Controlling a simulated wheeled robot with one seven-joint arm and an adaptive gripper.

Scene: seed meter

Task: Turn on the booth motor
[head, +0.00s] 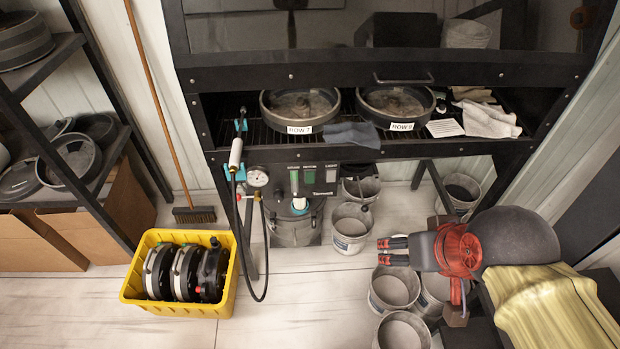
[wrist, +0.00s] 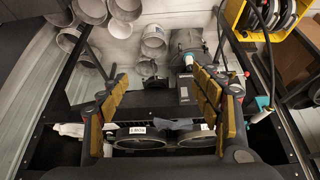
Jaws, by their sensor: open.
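The dark booth bench (head: 350,152) stands across the head view. A control panel (head: 313,180) with green and grey labelled parts hangs under its front edge, left of centre. Below the panel is a grey motor-like unit (head: 296,228) with a pale top; I cannot tell whether it runs. My gripper (head: 385,251) is at the right, pointing left above the buckets, apart from the panel. In the wrist view my gripper (wrist: 160,98) is open and empty, its fingers wide apart. The grey unit (wrist: 187,45) appears beyond the fingers there. No switch is clearly readable.
Two round pans (head: 299,108) with row labels sit on the bench beside grey cloths (head: 353,135). A gauge (head: 257,177) and black hose hang left of the panel. Grey buckets (head: 350,225) crowd the floor below my gripper. A yellow crate (head: 180,307) holds several discs.

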